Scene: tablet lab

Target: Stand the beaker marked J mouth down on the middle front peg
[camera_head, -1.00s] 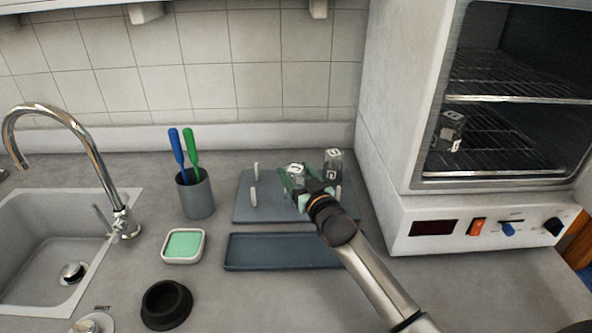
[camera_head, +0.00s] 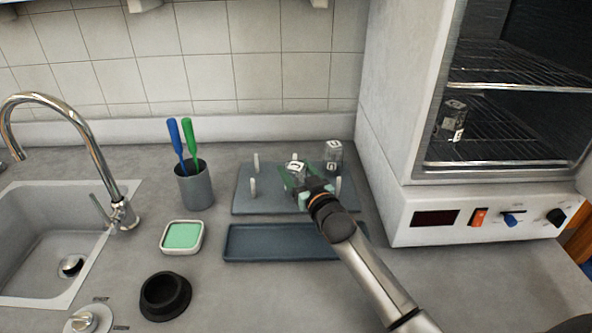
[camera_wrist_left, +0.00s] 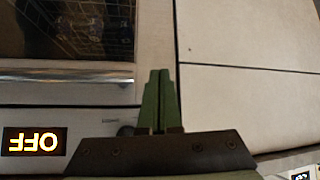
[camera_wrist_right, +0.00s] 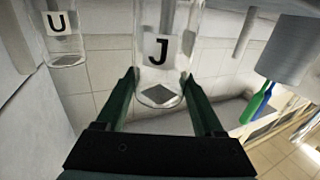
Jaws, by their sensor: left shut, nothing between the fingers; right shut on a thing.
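The J beaker (camera_wrist_right: 165,50) is clear glass with a white label. It is mouth down between the fingers of my right gripper (camera_wrist_right: 165,98), which is shut on it. In the head view the J beaker (camera_head: 296,171) and right gripper (camera_head: 304,184) are over the middle of the blue-grey peg rack (camera_head: 270,206). The middle front peg is hidden there, so I cannot tell whether the beaker is on it. My left gripper (camera_wrist_left: 156,100) is shut and empty, seen only in its wrist view.
A beaker marked U (camera_wrist_right: 65,40) stands mouth down at the back right of the rack. Other pegs show, such as front left (camera_head: 253,188) and front right (camera_head: 338,188). A tray (camera_head: 270,243) lies in front. Another beaker (camera_head: 453,120) stands in the open oven.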

